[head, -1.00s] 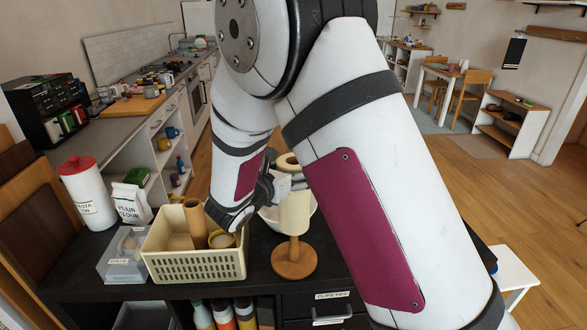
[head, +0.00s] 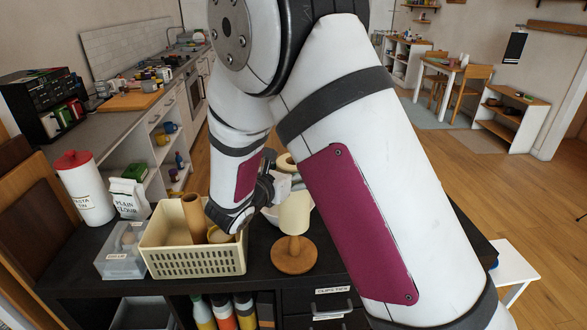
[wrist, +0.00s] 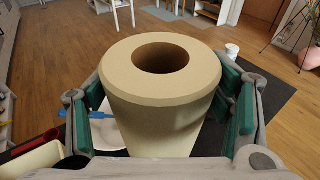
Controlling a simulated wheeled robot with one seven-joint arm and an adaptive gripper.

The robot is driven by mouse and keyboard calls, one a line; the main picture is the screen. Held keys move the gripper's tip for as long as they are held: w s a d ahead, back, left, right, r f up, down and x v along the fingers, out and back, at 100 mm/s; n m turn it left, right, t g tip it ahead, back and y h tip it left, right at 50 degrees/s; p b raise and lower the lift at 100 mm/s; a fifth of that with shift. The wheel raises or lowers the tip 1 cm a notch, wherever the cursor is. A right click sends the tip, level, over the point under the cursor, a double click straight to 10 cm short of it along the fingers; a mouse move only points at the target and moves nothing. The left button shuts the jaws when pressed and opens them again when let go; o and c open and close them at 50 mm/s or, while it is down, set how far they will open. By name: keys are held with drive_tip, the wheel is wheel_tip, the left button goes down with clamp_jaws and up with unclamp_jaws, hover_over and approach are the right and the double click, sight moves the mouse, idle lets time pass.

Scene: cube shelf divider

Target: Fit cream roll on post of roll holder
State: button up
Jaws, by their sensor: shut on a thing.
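The cream roll (wrist: 165,88) is a thick-walled tube held upright between the green-padded fingers of my gripper (wrist: 163,110) in the wrist view. Its open top shows there, with no post visible in the hole. In the head view its lower body (head: 294,212) shows beside my gripper (head: 276,186), directly above the holder's round wooden base (head: 294,256). A short wooden stem shows between roll and base. The rest of the post is hidden, so I cannot tell whether the roll is around it or in front of it.
A cream basket (head: 195,262) with a brown tube (head: 193,215) stands left of the holder, close under my wrist. A white bowl (head: 271,214) is behind the roll. A clear box (head: 122,250) and canister (head: 86,190) stand farther left.

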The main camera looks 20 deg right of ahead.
sight(286, 213)
drive_tip(key=shift+f+b, duration=3.4)
drive_tip(key=shift+f, duration=2.5)
drive_tip(key=o, duration=1.7)
drive_tip(key=shift+p+v, duration=0.85)
drive_tip(key=shift+v, duration=1.65)
drive_tip(key=shift+s+a, duration=0.1)
